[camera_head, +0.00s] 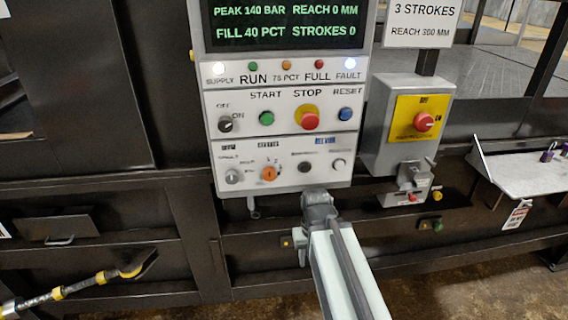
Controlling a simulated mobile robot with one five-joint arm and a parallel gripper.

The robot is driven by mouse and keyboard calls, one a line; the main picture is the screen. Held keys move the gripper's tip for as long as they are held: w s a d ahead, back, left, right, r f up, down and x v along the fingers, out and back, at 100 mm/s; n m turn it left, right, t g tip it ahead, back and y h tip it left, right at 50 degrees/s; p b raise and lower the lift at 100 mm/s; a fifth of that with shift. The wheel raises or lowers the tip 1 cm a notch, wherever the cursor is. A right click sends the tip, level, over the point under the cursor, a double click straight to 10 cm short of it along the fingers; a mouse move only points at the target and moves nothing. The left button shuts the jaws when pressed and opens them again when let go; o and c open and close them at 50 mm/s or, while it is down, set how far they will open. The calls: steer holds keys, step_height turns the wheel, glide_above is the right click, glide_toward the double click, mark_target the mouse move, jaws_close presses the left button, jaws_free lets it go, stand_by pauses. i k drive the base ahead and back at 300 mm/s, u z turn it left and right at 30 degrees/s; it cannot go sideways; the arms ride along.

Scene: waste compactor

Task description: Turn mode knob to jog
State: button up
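The white control panel (280,150) is in the middle of the head view. Its bottom row has a grey knob (232,177) at left, an orange knob (268,173) with small position marks, a dark round control (304,167) and a silver one (338,165) at right. The labels in this row are too blurred to read, so I cannot tell which is the mode knob or where jog is. My gripper (318,203) is just below the panel's lower edge in the picture, under the dark control. Its fingertips are not distinct, and I see nothing held.
Above the row are an off/on knob (225,125), a green start button (266,118), a red stop button (308,118) and a blue reset button (345,114). A grey box with a red switch (424,122) stands right. A yellow-banded pole (80,285) is lower left.

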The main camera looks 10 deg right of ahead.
mark_target(232, 176)
steer(key=u, duration=0.5)
steer(key=k, duration=0.9)
steer(key=u, duration=0.1)
